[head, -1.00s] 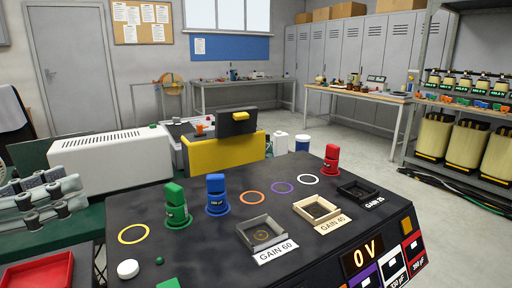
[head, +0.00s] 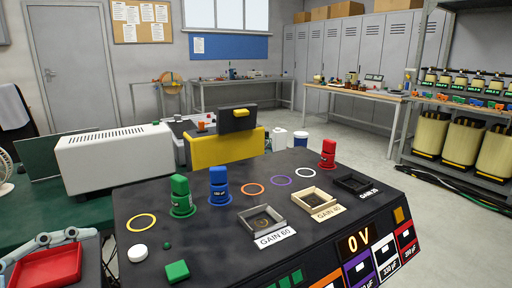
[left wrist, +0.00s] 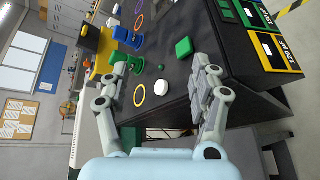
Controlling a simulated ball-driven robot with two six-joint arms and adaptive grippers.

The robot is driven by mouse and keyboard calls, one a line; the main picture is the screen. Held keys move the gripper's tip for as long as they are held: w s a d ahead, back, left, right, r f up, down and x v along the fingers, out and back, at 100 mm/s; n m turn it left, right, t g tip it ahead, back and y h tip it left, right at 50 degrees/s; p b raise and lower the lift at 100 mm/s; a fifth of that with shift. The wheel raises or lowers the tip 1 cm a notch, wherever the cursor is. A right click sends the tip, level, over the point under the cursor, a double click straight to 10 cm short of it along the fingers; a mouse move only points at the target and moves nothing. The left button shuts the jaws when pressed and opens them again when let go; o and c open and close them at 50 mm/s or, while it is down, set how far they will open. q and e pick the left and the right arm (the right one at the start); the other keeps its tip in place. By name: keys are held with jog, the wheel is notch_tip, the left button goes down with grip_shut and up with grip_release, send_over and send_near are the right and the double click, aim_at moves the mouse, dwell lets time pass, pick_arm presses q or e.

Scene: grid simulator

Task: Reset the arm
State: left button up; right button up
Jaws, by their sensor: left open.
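My left gripper shows in the left wrist view (left wrist: 161,75) with its two grey jointed fingers spread wide and nothing between them. In the head view, grey fingers of my left gripper (head: 55,239) show at the lower left edge, by a red tray (head: 45,268). The gripper is left of the black console (head: 200,235). The rest of the left arm is mostly out of the frame. My right gripper is in neither view.
The console top carries a green cylinder (head: 181,196), a blue cylinder (head: 218,186), a red cylinder (head: 328,153), coloured rings and several small trays. Left of it are a white ribbed box (head: 115,153) and a fan (head: 4,168). Open floor lies to the right.

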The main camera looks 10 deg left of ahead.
pick_arm(q)
jog(key=s+a+f+m+g+y, duration=0.2)
jog(key=s+f+m+g+y, duration=0.8)
jog(key=m, duration=0.8)
jog(key=s+a+f+b, duration=0.1)
jog(key=s+f+b, duration=0.2)
jog(key=f, duration=1.5)
jog(key=s+a+f+b, duration=0.2)
jog(key=s+f+b, duration=0.1)
jog(key=f, duration=1.5)
jog(key=s+f+g+h+b, duration=0.1)
jog(key=s+f+b, duration=0.3)
jog(key=s+f, duration=1.3)
jog(key=shift+s+a, duration=0.2)
jog(key=shift+a, duration=0.15)
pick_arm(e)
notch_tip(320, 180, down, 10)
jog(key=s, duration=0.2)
pick_arm(q)
jog(key=shift+f, duration=0.1)
